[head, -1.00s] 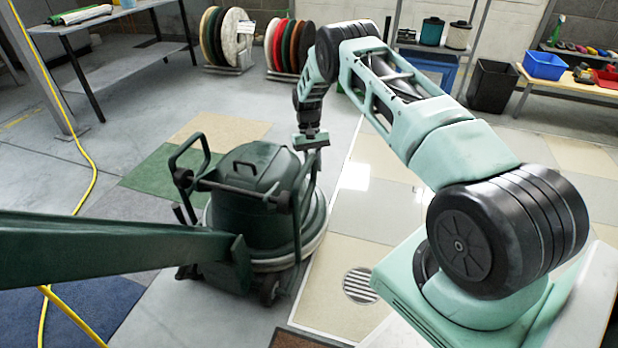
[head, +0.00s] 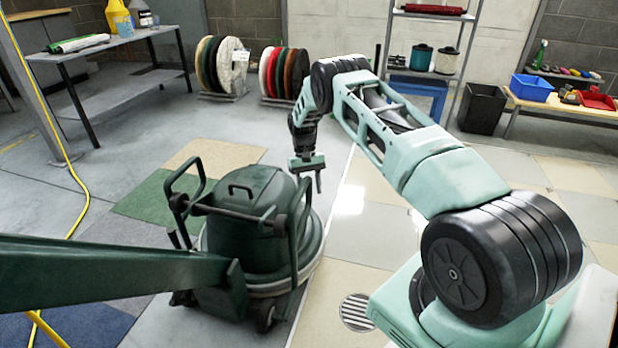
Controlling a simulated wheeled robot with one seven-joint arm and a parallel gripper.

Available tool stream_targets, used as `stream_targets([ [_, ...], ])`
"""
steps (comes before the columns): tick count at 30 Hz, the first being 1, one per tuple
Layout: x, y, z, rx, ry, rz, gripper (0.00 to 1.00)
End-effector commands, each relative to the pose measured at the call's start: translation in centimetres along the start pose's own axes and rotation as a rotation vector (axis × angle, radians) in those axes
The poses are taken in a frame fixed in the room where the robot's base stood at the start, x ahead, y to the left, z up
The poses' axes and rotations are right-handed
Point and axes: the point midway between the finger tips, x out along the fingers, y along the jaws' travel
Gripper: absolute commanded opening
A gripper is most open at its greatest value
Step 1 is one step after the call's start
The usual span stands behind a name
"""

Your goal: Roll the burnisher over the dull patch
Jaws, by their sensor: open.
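The burnisher (head: 250,215) is a dark green floor machine with a round skirt and tubular handles. It stands upright on the floor left of centre. A thick dark green bar (head: 110,275) runs from its near side to the left edge. My gripper (head: 308,183) hangs just beyond the burnisher's right side, fingers down. It is open, and I see nothing between its fingers. The near finger partly overlaps the burnisher's outline, so I cannot tell whether they touch. The pale tiles (head: 375,230) to the right carry a bright reflection; I cannot pick out the dull patch for sure.
A round floor drain (head: 356,312) lies right of the burnisher. A yellow cable (head: 88,190) runs along the left. Racked pads (head: 222,65), a black bin (head: 482,108) and a low bench (head: 550,108) stand at the back. The tiled floor between is mostly clear.

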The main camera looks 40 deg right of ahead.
Motion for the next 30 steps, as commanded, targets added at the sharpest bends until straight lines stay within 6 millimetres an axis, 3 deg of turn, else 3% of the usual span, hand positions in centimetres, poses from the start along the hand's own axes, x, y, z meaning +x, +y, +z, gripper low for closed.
stream_targets([
  [5, -2.4, -0.1, 0.0, 0.000, 0.005, -0.001, 0.43],
  [21, -14.6, 0.1, 0.0, 0.000, 0.002, 0.001, 0.43],
  [30, -17.0, 0.2, 0.0, 0.001, -0.001, 0.001, 0.43],
])
